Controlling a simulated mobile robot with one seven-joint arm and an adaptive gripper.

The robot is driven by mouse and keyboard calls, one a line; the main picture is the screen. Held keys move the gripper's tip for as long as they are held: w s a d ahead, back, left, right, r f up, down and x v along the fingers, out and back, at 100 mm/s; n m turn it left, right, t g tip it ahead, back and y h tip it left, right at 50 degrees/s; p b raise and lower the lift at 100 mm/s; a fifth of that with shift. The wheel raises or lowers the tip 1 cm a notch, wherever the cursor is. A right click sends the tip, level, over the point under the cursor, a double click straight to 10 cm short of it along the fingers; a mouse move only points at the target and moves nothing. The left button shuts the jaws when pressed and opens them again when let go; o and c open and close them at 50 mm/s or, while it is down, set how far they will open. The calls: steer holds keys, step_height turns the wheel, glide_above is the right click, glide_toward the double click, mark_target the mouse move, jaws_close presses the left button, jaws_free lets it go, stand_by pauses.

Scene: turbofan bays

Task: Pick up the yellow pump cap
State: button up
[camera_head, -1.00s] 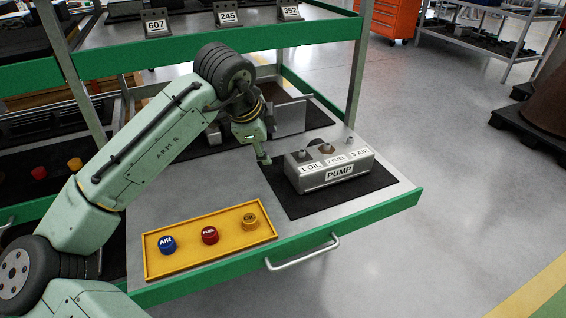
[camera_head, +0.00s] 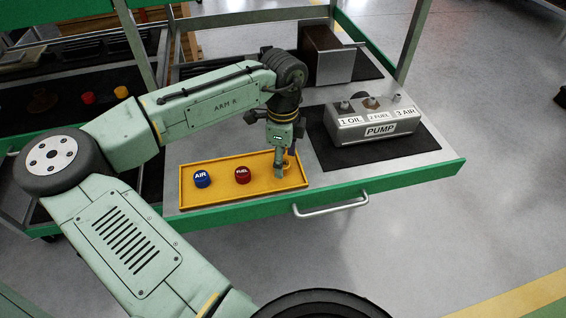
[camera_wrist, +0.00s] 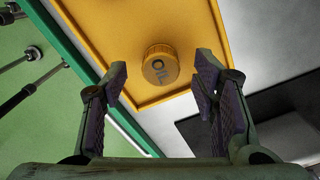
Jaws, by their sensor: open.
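The yellow pump cap, marked OIL (camera_wrist: 160,65), sits in the yellow tray (camera_head: 222,197). In the wrist view it lies beyond and between my two spread fingers, with nothing gripped. My gripper (camera_head: 280,172) points down over the right end of the tray and is open. In the head view it hides most of the yellow cap. The blue AIR cap (camera_head: 202,179) and the red FUEL cap (camera_head: 243,175) stand to the left in the same tray.
The grey pump block (camera_head: 372,122) with ports marked 1 OIL, 2 FUEL and 3 AIR stands on a black mat (camera_head: 335,160) to the right. A metal box (camera_head: 328,58) is behind. The shelf's green front edge and handle (camera_head: 330,209) lie in front.

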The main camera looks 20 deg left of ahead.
steer(key=shift+f, duration=0.9)
steer(key=c, duration=0.9)
